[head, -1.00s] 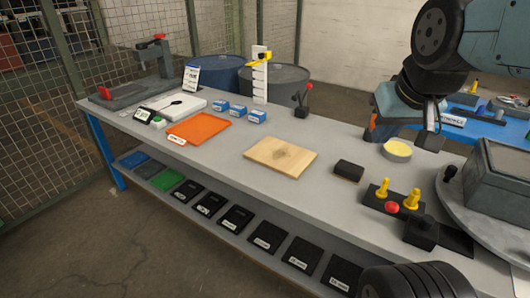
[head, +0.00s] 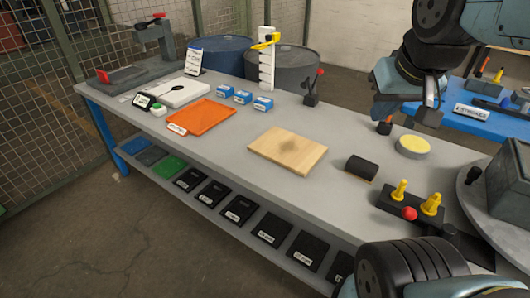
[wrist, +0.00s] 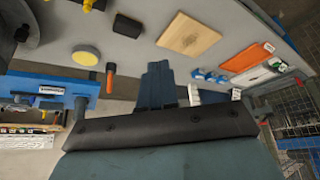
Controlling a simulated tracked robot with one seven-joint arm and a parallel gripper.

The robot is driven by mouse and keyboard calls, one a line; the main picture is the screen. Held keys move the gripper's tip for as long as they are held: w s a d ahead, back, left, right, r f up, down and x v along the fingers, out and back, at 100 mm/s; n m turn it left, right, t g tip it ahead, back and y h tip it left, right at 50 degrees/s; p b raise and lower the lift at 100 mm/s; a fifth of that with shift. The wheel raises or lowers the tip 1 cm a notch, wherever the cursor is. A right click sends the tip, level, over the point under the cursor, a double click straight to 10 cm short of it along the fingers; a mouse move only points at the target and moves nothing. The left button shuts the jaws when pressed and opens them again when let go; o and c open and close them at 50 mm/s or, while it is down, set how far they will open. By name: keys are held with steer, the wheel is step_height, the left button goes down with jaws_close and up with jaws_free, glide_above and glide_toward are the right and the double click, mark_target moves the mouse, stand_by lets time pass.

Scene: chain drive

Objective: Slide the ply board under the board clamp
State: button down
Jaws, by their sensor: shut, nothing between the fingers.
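The ply board (head: 287,151), pale wood with a darker round patch, lies flat on the middle of the grey bench. It also shows in the wrist view (wrist: 188,35). A dark fixture (head: 155,45) with a base, upright post, overhanging arm and red handle stands at the bench's far left end. A small black post (head: 311,98) with a red-tipped lever stands near the back edge. I cannot tell for certain which is the board clamp. My gripper (wrist: 158,72) is shut and empty, apart from the board; in the head view my wrist hangs over the back right of the bench.
An orange tray (head: 201,115), small blue boxes (head: 241,97) and a white tray (head: 184,92) lie left of the board. A black block (head: 361,167), a yellow round pad (head: 413,147) and a panel with yellow pegs (head: 410,207) lie right. Drums (head: 220,56) stand behind.

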steer(key=w+a+f+n+g+h, duration=0.2)
steer(key=w+a+f+n+h, duration=0.4)
steer(key=w+f+n, duration=0.65)
steer(key=n+t, duration=0.4)
steer(key=n, duration=1.2)
glide_toward(272, 161)
steer(key=s+a+r, duration=0.3)
steer(key=s+a, duration=0.1)
steer(key=s, duration=0.1)
steer(key=shift+y, duration=0.3)
steer(key=x, duration=1)
steer(key=shift+s+d+f, duration=0.1)
steer(key=shift+s+d, duration=0.1)
steer(key=shift+s, duration=0.1)
steer(key=w+d, duration=0.1)
steer(key=w, duration=0.1)
steer(key=shift+w+d, duration=0.25)
steer(key=shift+d, duration=0.15)
steer(key=shift+w+d, duration=0.25)
steer(key=shift+w, duration=0.1)
